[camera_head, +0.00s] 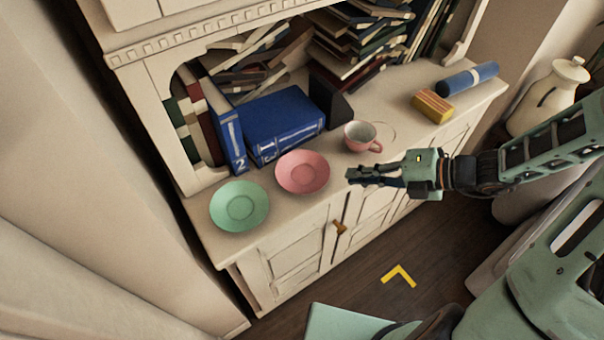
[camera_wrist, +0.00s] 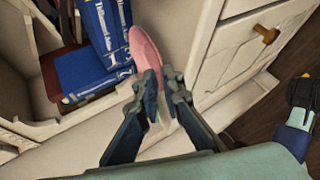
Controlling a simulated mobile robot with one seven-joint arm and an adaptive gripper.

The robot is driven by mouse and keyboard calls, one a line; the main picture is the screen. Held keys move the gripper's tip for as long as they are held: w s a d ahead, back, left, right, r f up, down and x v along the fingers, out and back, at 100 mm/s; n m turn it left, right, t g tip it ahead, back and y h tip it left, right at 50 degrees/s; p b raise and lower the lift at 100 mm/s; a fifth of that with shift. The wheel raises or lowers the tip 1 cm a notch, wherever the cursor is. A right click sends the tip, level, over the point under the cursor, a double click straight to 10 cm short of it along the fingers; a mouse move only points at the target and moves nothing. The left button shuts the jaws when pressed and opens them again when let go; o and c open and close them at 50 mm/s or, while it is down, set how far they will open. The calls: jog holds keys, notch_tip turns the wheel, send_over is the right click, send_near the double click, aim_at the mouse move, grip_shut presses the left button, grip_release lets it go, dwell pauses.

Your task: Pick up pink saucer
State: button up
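The pink saucer (camera_head: 302,173) lies flat on the cabinet top, between the green saucer and the pink cup. My gripper (camera_head: 350,176) is just to its right in the head view, with the fingertips apart from its rim. In the wrist view the pink saucer (camera_wrist: 144,46) shows as a narrow ellipse just beyond the fingertips (camera_wrist: 160,76), which hide its near end. The fingers stand a little apart with a narrow gap, and nothing is held between them.
A green saucer (camera_head: 239,206) lies left of the pink one. A pink cup (camera_head: 361,137) stands right of it, near my gripper. A yellow-orange block (camera_head: 432,107) and a blue cylinder (camera_head: 468,79) lie farther right. The cabinet's front edge is close.

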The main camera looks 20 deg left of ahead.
aim_at(327, 178)
jog(key=b+x, duration=0.1)
jog(key=x, duration=0.5)
jog(key=shift+s+a+f, duration=0.15)
jog(key=shift+a+f, duration=0.05)
jog(key=shift+a, duration=0.15)
grip_shut()
jog(key=shift+r, duration=0.1)
